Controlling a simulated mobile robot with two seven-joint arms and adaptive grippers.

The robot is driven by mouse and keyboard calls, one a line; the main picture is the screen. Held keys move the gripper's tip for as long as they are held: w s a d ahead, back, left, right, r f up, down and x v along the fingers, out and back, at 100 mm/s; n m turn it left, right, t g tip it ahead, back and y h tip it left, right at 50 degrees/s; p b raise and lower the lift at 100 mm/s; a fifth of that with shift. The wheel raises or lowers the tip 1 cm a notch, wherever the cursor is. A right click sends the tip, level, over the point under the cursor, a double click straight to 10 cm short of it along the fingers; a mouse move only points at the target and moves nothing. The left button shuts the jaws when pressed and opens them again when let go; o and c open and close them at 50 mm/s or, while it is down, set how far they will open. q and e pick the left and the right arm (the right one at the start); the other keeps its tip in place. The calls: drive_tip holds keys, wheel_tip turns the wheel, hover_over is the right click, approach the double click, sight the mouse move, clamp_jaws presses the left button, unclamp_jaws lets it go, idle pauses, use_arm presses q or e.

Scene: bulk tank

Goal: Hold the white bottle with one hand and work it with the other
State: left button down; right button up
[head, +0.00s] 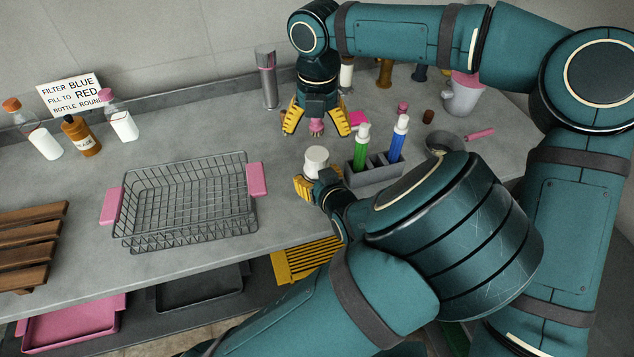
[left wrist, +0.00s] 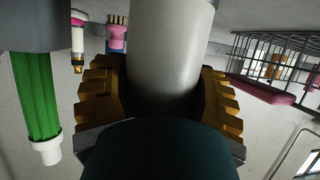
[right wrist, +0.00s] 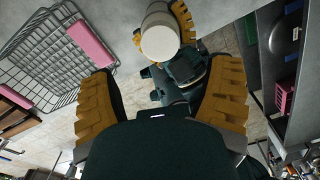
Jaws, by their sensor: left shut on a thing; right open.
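The white bottle (head: 316,160) stands upright near the counter's front edge, left of the rack with the green and blue bottles. My left gripper (head: 318,176) is shut around it from the front. In the left wrist view the bottle's pale body (left wrist: 165,60) sits between the yellow fingers. My right gripper (head: 317,131) is open and empty, pointing down above and behind the bottle in the head view. In the right wrist view the bottle's round white top (right wrist: 160,41) shows beyond my open fingers, apart from them. The lower part of the bottle is hidden by my left gripper.
A grey rack (head: 378,174) holds green (head: 361,147) and blue (head: 398,140) bottles close on the right. A wire basket (head: 185,200) with pink handles stands left. Several bottles and a sign (head: 70,93) are at the back left. Counter between basket and bottle is clear.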

sight(317, 154)
drive_tip(key=shift+f, duration=0.1)
drive_tip(key=shift+f, duration=3.95)
drive_tip(key=c, duration=1.3)
drive_tip(key=o, duration=1.3)
